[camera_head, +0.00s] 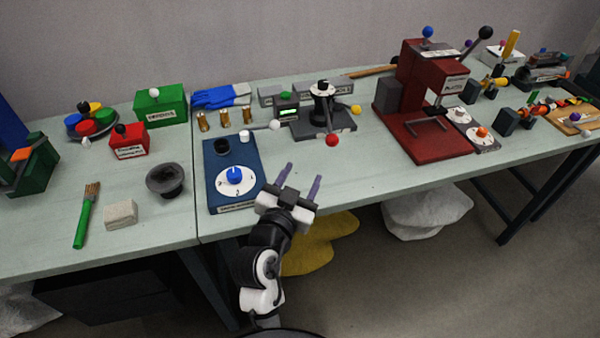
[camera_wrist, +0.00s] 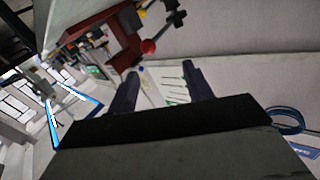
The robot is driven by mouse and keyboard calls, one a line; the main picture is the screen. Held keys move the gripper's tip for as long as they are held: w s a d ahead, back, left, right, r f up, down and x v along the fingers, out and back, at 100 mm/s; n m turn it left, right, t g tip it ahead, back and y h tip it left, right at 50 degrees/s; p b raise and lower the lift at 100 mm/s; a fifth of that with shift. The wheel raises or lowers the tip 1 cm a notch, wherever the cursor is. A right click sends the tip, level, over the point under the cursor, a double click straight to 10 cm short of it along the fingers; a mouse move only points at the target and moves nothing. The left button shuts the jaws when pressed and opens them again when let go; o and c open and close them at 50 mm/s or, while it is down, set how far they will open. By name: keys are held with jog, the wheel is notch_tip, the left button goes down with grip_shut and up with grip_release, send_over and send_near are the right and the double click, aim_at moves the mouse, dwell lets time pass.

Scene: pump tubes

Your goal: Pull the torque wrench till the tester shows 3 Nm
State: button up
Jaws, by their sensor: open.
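A small dark box with a lit green display (camera_head: 289,112), which looks like the tester, stands at the table's middle; its reading is too small to tell. Beside it is a dark device (camera_head: 322,103) with arms ending in a red ball (camera_head: 331,140) and a yellow ball (camera_head: 355,109). A grey rod with a white ball (camera_head: 274,124) lies between the display and a blue dial box (camera_head: 232,175). I cannot tell which part is the torque wrench. My gripper (camera_head: 301,173) is open and empty near the table's front edge, apart from these.
A red press (camera_head: 425,105) stands to the right. A green box (camera_head: 160,107), a red box (camera_head: 129,141), a dark bowl (camera_head: 166,180) and a brush (camera_head: 87,215) are on the left. The tabletop between my gripper and the press is clear.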

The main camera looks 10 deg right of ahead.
jog(key=shift+c, duration=0.4)
jog(key=shift+d, duration=0.1)
jog(key=shift+c, duration=1.2)
jog(key=shift+d+f+m+b, duration=0.15)
jog(key=shift+d+m+b, duration=0.1)
jog(key=shift+m+b, duration=0.25)
jog(key=shift+c, duration=1.1)
jog(key=d+m+h+b, duration=0.1)
jog(key=d+m, duration=0.1)
jog(key=m, duration=0.2)
jog(key=d+m+g+h+b, duration=0.1)
jog(key=d+m, duration=0.1)
jog(key=m, duration=0.2)
jog(key=d+m+h+b, duration=0.1)
jog(key=d+m+b, duration=0.1)
jog(key=m, duration=0.2)
jog(key=shift+s, duration=0.25)
grip_shut()
jog(key=w+d+r+m, duration=0.2)
jog(key=w+d+m, duration=0.1)
jog(key=w+d, duration=0.35)
jog(key=shift+w+a+f+p, duration=0.4)
jog(key=shift+w+a+p, duration=0.1)
jog(key=shift+w+a, duration=0.1)
jog(key=shift+w+a+f+p, duration=0.4)
jog(key=shift+w+a+p, duration=0.05)
jog(key=shift+w+a, duration=0.1)
